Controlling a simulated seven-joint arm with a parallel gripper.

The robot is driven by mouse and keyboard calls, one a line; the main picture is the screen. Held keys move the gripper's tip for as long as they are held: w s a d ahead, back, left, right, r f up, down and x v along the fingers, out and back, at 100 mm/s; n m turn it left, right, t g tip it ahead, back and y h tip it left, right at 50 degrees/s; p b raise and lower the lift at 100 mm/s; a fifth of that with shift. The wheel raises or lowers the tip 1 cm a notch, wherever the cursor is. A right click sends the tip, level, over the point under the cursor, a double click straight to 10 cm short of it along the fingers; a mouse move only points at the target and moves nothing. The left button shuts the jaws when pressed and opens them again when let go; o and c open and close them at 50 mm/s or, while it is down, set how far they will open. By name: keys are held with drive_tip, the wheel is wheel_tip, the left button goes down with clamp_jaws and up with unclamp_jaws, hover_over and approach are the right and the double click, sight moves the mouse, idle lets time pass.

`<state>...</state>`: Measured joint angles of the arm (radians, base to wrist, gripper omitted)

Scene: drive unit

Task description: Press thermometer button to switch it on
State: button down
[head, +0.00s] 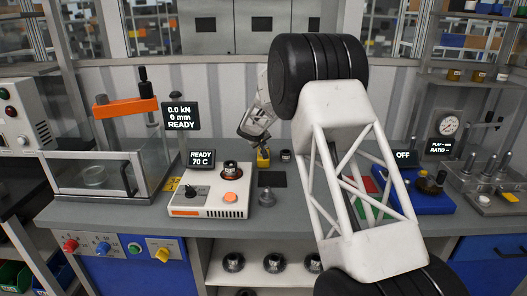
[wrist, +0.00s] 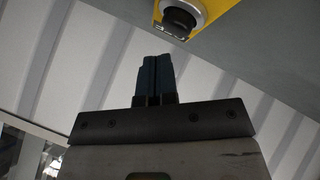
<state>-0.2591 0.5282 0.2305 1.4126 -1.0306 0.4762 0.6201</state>
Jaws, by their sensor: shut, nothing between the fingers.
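My gripper shows in the wrist view (wrist: 157,60), with its two dark fingers shut together and nothing between them. A yellow device (wrist: 163,14) with a grey ring and a round black part is at the top edge of that view, apart from the fingertips. A small yellow object (head: 263,159) stands on the bench just below my wrist in the head view and may be the same device. A display reading OFF (head: 404,157) stands by a blue unit (head: 432,202) at the right. I cannot tell which of these is the thermometer, and no button is clearly identifiable.
A white heater unit (head: 211,204) with an orange button and a READY 70 C display (head: 201,159) stands left of centre. A clear-walled press (head: 95,175) is further left. A dial gauge stand (head: 447,124) is at right. My arm hides much of the middle bench.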

drive_tip(key=shift+f, duration=0.1)
idle(0.6)
drive_tip(key=shift+f, duration=0.3)
drive_tip(key=shift+f, duration=0.5)
idle(1.1)
drive_tip(key=shift+r, duration=0.9)
drive_tip(key=shift+r, duration=0.15)
drive_tip(key=shift+r, duration=2.85)
drive_tip(key=shift+r, duration=0.15)
wheel_tip(320, 180, up, 10)
